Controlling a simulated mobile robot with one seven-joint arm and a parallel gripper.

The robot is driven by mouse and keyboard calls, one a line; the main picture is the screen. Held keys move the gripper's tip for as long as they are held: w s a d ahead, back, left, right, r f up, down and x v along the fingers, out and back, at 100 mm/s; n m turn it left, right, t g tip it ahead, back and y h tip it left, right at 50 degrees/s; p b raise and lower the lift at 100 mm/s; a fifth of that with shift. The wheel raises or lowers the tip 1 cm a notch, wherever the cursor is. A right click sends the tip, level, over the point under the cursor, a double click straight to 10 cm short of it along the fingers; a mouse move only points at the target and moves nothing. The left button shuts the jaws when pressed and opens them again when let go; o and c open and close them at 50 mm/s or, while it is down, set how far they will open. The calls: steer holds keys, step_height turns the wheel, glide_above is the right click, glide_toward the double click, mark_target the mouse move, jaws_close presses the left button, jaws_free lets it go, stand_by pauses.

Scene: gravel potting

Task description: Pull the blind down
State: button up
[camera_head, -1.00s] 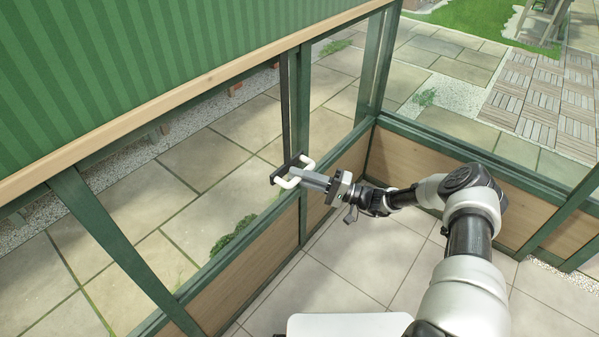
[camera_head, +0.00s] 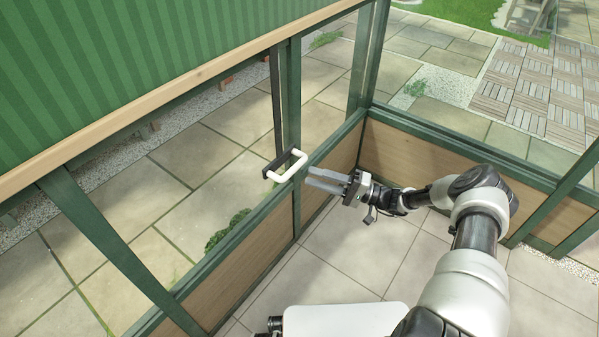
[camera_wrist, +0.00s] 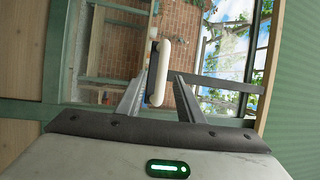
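The green striped blind (camera_head: 150,65) hangs across the upper left of the head view, with a pale wooden bar (camera_head: 170,98) along its lower edge. Its green surface also shows at the right of the wrist view (camera_wrist: 292,95). A white handle (camera_head: 291,166) on a dark vertical strip sits below the bar, by a green post. In the wrist view the white handle (camera_wrist: 159,72) stands upright ahead of the fingers.
A green sill (camera_head: 240,232) over wooden panels runs below the handle. A slanted green post (camera_head: 110,240) stands at left and more posts (camera_head: 368,60) at the corner. A white surface (camera_head: 335,325) is at the bottom. The tiled floor (camera_head: 355,250) is clear.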

steer(key=v, duration=0.9)
steer(key=shift+s+d, duration=0.15)
steer(key=shift+d, duration=0.15)
steer(key=s+a+r+n+g+h, duration=0.1)
steer(key=s+a+r+g+h, duration=0.2)
steer(key=r, duration=0.4)
steer(key=s+a+r+n+g+h, duration=0.1)
steer(key=s+r+n+g+h, duration=0.1)
steer(key=r+h, duration=0.45)
steer(key=s+a+r+n+g+h, duration=0.1)
steer(key=s+a+r+g+h, duration=0.15)
steer(key=r, duration=0.65)
steer(key=s+d+r+m+t+h, duration=0.15)
steer(key=s+r+t+h, duration=0.25)
steer(key=s+r, duration=0.45)
steer(key=s+d+r+t+h, duration=0.35)
steer(key=s+r, duration=0.25)
steer(key=s, duration=0.6)
step_height(320, 180, up, 24)
steer(key=p, duration=2.4)
steer(key=shift+a, duration=0.25)
